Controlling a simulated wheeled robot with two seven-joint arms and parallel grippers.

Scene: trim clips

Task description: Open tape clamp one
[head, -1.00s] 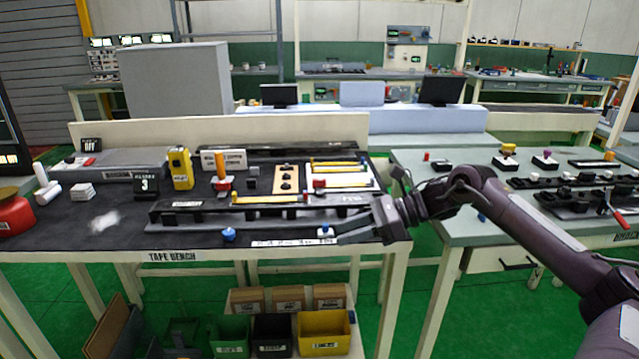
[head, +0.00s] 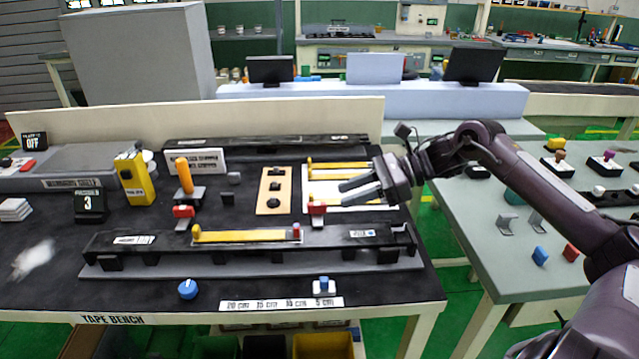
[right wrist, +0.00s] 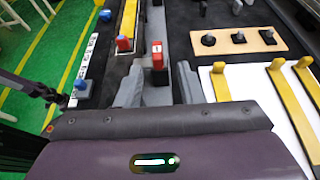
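The red tape clamp (head: 317,209) on a small grey base stands behind the long dark rail, towards its right half. In the right wrist view this red clamp (right wrist: 157,55) carries a small white mark, too small to read surely. My right gripper (head: 342,194) comes from the right, just right of and above this clamp. In the right wrist view my right gripper (right wrist: 158,88) is open and empty, with the clamp ahead between the lines of its fingers; I cannot tell whether they touch it. A second red clamp (head: 183,212) stands farther left. My left gripper is not in view.
The dark rail (head: 250,258) holds a yellow strip (head: 245,236) in front of the clamps. A white board with yellow strips (head: 340,168) lies behind my gripper. A wooden plate (head: 273,191) with black knobs lies left of it. A blue knob (head: 187,289) is at the front.

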